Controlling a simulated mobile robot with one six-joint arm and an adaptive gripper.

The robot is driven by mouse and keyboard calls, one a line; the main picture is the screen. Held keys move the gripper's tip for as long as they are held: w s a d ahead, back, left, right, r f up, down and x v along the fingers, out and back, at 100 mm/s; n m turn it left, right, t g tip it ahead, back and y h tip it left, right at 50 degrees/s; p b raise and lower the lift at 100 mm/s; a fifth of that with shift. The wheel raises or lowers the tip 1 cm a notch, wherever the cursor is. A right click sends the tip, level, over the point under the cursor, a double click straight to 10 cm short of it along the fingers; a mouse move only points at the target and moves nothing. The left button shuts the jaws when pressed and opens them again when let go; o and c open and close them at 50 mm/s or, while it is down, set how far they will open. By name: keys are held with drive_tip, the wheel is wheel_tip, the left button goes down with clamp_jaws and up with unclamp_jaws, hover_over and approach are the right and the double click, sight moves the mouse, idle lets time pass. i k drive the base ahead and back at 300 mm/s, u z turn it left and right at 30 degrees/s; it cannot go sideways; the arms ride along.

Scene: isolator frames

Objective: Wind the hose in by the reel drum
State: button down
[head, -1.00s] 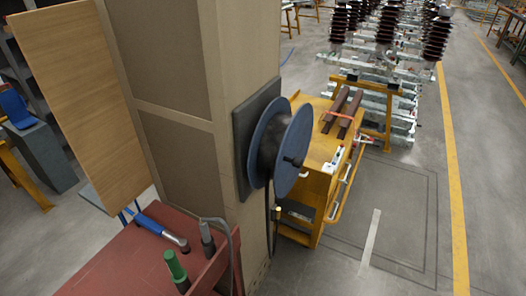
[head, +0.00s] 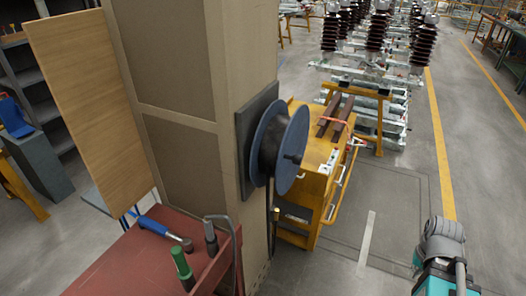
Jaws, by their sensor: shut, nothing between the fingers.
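The reel drum (head: 284,146) has blue round flanges and a dark core, and is mounted on a dark backing plate (head: 246,140) on the beige pillar. A dark knob or axle end (head: 293,158) sticks out at the middle of its outer flange. The black hose (head: 270,208) hangs from the underside of the drum along the pillar; its lower end is partly hidden behind the red bench. A grey and teal part of my arm (head: 440,248) shows at the bottom right, well apart from the drum. My gripper's fingers are not seen.
A red bench (head: 125,262) with a blue-handled hammer (head: 160,229) and a green-handled tool (head: 182,265) stands at the lower left. A yellow cart (head: 314,178) stands close behind the drum. Open floor (head: 350,245) lies to the right.

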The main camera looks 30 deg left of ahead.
sight(279, 142)
drive_tip(key=u, duration=0.65)
drive_tip(key=k, duration=0.95)
drive_tip(key=u, duration=0.1)
drive_tip(key=i, duration=0.9)
